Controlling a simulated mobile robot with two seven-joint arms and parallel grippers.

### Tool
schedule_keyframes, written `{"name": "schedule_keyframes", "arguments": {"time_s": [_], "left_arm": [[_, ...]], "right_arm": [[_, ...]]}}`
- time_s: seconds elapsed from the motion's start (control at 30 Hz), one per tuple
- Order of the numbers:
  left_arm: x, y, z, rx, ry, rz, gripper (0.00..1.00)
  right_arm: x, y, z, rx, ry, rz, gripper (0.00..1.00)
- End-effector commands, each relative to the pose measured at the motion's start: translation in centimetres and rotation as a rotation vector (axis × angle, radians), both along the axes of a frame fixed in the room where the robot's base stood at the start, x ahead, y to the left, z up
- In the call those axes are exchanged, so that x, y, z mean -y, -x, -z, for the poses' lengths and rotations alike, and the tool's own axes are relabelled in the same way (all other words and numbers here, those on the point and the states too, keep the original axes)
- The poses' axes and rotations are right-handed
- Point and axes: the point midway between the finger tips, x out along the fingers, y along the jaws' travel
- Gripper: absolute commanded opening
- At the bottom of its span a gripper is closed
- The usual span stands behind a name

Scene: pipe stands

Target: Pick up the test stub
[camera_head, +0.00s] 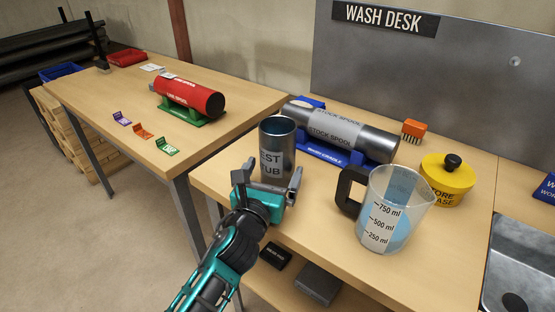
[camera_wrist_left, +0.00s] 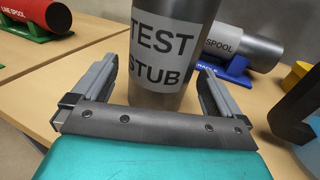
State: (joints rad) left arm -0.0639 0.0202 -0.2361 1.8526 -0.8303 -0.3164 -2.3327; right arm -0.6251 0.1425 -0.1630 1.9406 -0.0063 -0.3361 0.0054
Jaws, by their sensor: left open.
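The test stub (camera_head: 279,140) is an upright dark metal cylinder with a grey "TEST STUB" label, standing on the wash desk (camera_head: 215,178) near its left end. In the left wrist view the test stub (camera_wrist_left: 168,50) rises straight ahead, beyond and between the two fingers. My left gripper (camera_head: 268,178) is open and empty, low in front of the stub, with a finger to each side. In the left wrist view my left gripper (camera_wrist_left: 158,85) shows no clear contact with the stub. The stub's base is partly hidden by the gripper in the head view. My right gripper is not in view.
The stock spool (camera_head: 350,132) lies in a blue cradle (camera_head: 330,153) behind the stub. A measuring jug (camera_head: 393,212) with blue liquid stands to the right, by a yellow tub (camera_head: 447,182) and an orange brush (camera_head: 413,130). A red spool (camera_head: 190,97) lies on the left table.

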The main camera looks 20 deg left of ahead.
Motion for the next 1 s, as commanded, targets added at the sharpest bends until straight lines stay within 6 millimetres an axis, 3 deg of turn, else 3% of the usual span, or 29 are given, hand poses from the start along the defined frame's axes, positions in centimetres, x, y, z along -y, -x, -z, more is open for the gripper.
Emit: {"name": "schedule_keyframes", "arguments": {"time_s": [0.3, 0.63, 1.0], "left_arm": [[0.1, -4.3, -0.2, 0.002, 0.001, -0.001, 1.0], [0.1, -4.8, -0.1, 0.001, 0.002, 0.0, 0.99], [0.1, -4.8, -0.1, 0.001, 0.001, 0.0, 0.64]], "right_arm": [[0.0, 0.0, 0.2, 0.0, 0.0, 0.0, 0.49], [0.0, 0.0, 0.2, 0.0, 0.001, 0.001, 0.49], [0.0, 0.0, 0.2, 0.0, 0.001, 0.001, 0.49]]}}
